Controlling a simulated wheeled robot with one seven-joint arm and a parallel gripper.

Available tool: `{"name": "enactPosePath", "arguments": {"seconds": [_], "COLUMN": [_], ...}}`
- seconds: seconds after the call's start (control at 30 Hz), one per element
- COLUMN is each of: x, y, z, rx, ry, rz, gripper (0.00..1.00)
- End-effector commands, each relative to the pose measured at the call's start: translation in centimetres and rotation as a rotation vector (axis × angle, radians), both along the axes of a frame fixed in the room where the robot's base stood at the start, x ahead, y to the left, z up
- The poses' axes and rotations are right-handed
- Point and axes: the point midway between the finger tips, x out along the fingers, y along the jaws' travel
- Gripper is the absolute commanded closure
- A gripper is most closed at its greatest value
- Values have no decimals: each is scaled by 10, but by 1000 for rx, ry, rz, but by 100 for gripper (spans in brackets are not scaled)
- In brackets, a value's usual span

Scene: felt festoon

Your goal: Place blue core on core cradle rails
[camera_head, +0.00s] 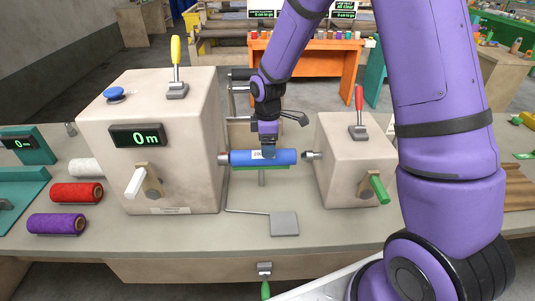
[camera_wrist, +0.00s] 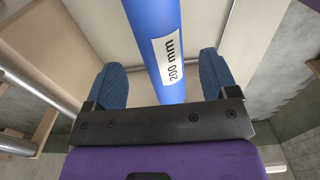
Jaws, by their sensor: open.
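The blue core (camera_head: 284,157), a tube with a white "200 mm" label, lies level between the two beige machine housings. A green strip, seemingly the core cradle rails (camera_head: 262,168), shows just under it on a thin post; the contact between them is hard to see. My gripper (camera_head: 268,150) points down over the middle of the core. In the wrist view the core (camera_wrist: 160,45) runs between the two blue finger pads of my gripper (camera_wrist: 163,75), with a gap on each side. The jaws are open and not holding it.
The left housing (camera_head: 170,90) carries a 0 m display and a yellow lever; the right housing (camera_head: 345,140) carries a red lever. Metal spindle ends flank the core closely. Red (camera_head: 77,193) and purple (camera_head: 57,223) rolls lie at left. A grey pedal-like plate (camera_head: 284,223) sits in front.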

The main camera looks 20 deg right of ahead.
Motion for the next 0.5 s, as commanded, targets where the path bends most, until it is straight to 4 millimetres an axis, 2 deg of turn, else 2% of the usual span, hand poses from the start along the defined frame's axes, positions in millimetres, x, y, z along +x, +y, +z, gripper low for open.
{"name": "enactPosePath", "arguments": {"seconds": [0.03, 0.2, 0.33, 0.5], "x": [1, 1, 1, 0], "y": [0, 0, 0, 0], "z": [12, 42, 56, 64], "rx": [1, 0, 1, 0], "ry": [-4, -3, -3, 1], "rz": [0, -1, 0, 1], "gripper": [21, 21, 21, 21]}}
